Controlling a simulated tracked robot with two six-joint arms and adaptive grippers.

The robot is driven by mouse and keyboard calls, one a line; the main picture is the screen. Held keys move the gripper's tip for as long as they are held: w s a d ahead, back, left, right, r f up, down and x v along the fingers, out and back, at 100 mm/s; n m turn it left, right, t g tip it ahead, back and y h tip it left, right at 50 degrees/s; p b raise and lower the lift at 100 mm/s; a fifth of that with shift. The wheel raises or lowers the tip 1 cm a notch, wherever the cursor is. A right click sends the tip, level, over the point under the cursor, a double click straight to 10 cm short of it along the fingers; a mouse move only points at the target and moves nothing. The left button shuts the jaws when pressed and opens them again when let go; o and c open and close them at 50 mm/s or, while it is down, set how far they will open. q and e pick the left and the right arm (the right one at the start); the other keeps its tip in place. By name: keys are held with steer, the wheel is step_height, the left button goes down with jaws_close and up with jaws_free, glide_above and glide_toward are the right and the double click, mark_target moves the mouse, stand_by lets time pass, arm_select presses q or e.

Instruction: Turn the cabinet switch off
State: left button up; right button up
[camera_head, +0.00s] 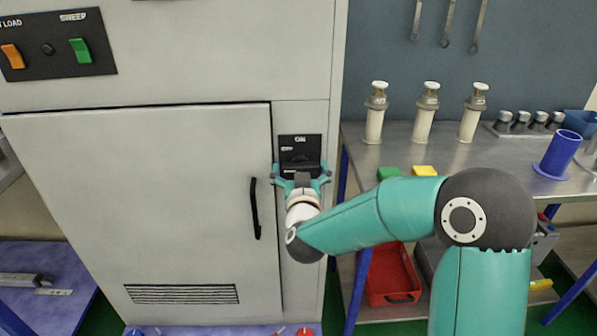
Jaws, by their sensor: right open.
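The cabinet (180,190) is a large grey box filling the left and middle of the head view, with its door closed. Its switch (300,150) is a small black panel with white lettering, right of the door; "ON" seems to show at its top. My right gripper (301,170) is open at the lower part of this panel, with a teal finger at either side. The gripper partly hides the switch's lower part, so I cannot tell the knob's position or whether the fingers touch it. My left gripper is not in view.
A black door handle (255,208) is left of my right gripper. An orange and green button panel (55,45) is at the upper left. A metal bench (400,150) at the right holds several white-capped cylinders and a blue cylinder (560,153). A red tray (392,275) sits below.

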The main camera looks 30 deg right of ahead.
steer(key=v, duration=1.2)
steer(key=a+f+n+g+y+p, duration=0.2)
steer(key=f+g+y+p, duration=0.15)
steer(key=f, duration=0.65)
steer(key=a+f+n+g+y+p, duration=0.2)
steer(key=f+p, duration=0.2)
steer(key=f, duration=0.6)
steer(key=s+a+f+g+y+p, duration=0.1)
steer(key=s+a+f+g+y, duration=0.3)
steer(key=s, duration=0.5)
steer(key=s+a+f+g+y, duration=0.3)
steer(key=s+a+f+g, duration=0.2)
steer(key=s+a+f, duration=0.4)
steer(key=shift+s+a+f+y+p, duration=0.25)
steer(key=shift+a+f+y+p, duration=0.1)
steer(key=shift+a, duration=0.25)
